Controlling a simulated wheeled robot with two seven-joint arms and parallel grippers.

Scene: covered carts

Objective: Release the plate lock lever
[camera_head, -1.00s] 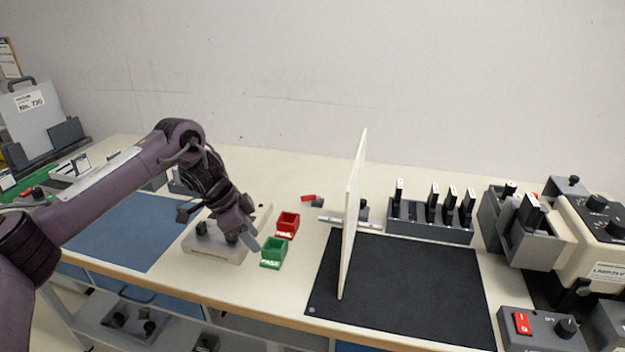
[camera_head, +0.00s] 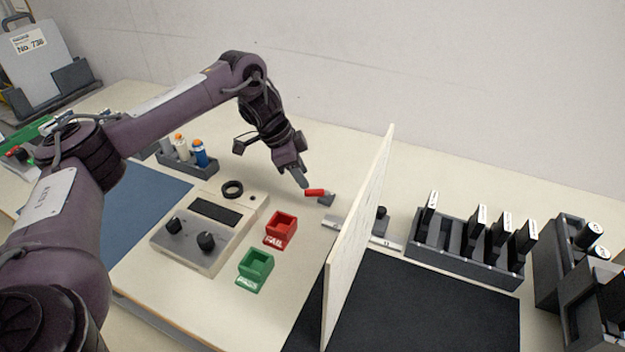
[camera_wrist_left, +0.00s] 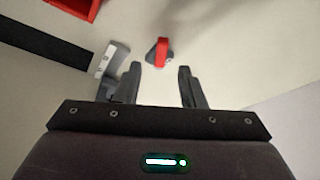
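The plate lock lever has a red handle (camera_head: 314,192) on a small grey base (camera_head: 326,200), on the table just left of the upright white plate (camera_head: 357,235). In the left wrist view the red lever (camera_wrist_left: 162,50) lies beyond and between the fingertips. My left gripper (camera_head: 304,184) points down at the handle's left end in the head view. Its fingers (camera_wrist_left: 160,68) are apart with nothing between them; whether a fingertip touches the lever is unclear. The plate's foot sits on a grey rail (camera_head: 388,241). My right gripper is not in view.
Red (camera_head: 281,230) and green (camera_head: 255,268) bins stand left of the plate, beside a control box with knobs (camera_head: 205,237). A rack of black-handled pieces (camera_head: 465,255) stands to the right. A holder with bottles (camera_head: 185,160) is at the back left. A black mat (camera_head: 430,310) lies in front.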

